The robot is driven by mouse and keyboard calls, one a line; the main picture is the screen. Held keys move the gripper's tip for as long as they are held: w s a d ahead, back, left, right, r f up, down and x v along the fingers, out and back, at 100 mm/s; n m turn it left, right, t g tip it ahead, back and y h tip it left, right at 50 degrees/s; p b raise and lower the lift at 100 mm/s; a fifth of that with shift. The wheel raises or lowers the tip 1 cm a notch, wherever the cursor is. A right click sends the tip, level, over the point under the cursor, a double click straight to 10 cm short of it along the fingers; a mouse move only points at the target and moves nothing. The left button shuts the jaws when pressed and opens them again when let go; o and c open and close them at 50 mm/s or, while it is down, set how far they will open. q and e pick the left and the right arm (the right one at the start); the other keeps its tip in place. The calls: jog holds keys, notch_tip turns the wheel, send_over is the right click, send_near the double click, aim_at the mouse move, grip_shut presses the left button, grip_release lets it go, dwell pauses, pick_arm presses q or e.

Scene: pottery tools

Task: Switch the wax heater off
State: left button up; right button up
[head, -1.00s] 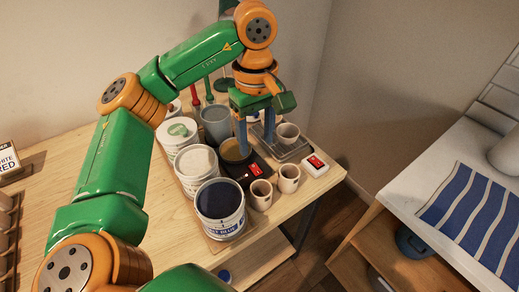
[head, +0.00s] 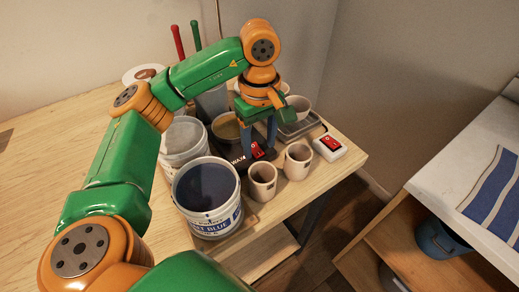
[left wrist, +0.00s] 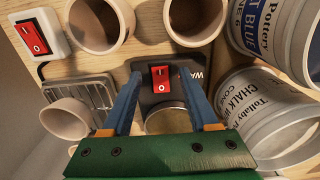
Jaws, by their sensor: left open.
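The wax heater (left wrist: 195,85) is a black base lettered "WAX" with a round metal pot (head: 226,127) on it. Its red rocker switch (left wrist: 160,78) faces up at the front of the base and also shows in the head view (head: 256,151). A white "O" mark shows on the switch; I cannot tell which way the rocker is tipped. My left gripper (left wrist: 160,88) is open and empty, pointing down over the heater, with its blue fingers on either side of the switch in the wrist view. Contact cannot be told. My right gripper is not in view.
A white box with another red switch (head: 331,145) stands to the right. Two mugs (head: 262,181) (head: 298,161) stand in front of the heater. A blue glaze bucket (head: 209,200) and a white one (head: 184,141) are close on the left.

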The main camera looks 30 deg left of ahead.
pick_arm(q)
jog(key=shift+f, duration=0.6)
grip_shut()
jog(key=shift+w+a+r+g+h+p, duration=0.15)
jog(key=shift+g+h+p, duration=0.1)
jog(key=shift+h, duration=0.25)
jog(key=shift+a+r+g+h+p, duration=0.1)
jog(key=shift+a+g+h+p, duration=0.1)
jog(key=shift+h, duration=0.3)
jog(key=shift+f+h, duration=0.1)
jog(key=shift+h, duration=0.3)
grip_release()
